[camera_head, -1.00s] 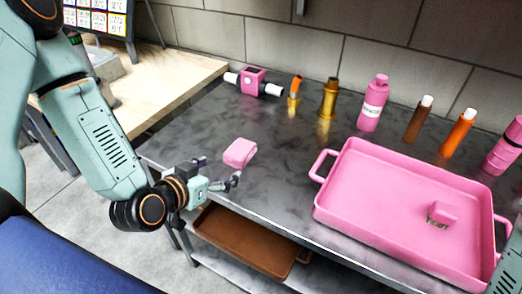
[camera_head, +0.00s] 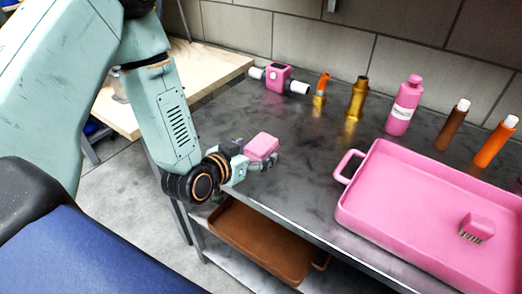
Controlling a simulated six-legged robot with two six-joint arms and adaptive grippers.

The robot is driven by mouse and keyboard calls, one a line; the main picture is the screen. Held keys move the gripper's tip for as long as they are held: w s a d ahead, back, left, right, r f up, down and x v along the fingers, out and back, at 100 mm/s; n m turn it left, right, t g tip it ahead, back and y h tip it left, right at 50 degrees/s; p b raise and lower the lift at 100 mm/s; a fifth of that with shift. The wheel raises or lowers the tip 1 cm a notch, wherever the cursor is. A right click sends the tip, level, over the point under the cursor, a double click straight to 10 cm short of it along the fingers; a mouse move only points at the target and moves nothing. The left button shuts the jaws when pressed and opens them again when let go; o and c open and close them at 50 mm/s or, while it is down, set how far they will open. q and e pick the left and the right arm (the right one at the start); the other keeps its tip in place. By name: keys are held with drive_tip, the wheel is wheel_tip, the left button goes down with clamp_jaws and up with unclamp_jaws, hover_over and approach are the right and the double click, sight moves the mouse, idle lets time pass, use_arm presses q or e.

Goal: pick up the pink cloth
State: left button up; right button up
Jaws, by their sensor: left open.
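The pink cloth (camera_head: 262,146) is a small folded block near the left front edge of the dark metal table (camera_head: 310,190). My left gripper (camera_head: 262,160) comes in from the left, low over the table, with its fingers around the near and left sides of the cloth. It is open; I cannot tell whether the fingers touch the cloth. Part of the cloth's lower side is hidden by the fingers. My right gripper does not show.
A pink tray (camera_head: 400,230) holding a pink brush (camera_head: 477,228) stands at the right. A pink device (camera_head: 279,78), orange bottle (camera_head: 320,90), brass bottle (camera_head: 356,99), pink bottle (camera_head: 404,107) and further bottles line the back. A brown tray (camera_head: 262,240) lies on the lower shelf.

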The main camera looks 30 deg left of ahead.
use_arm(q)
drive_tip(key=shift+w+d+f, duration=0.1)
drive_tip(key=shift+w+f, duration=0.05)
drive_tip(key=shift+w, duration=0.25)
drive_tip(key=shift+s, duration=0.2)
drive_tip(key=shift+c, duration=1)
drive_tip(key=shift+w, duration=0.15)
drive_tip(key=c, duration=0.9)
drive_tip(key=shift+c, duration=0.2)
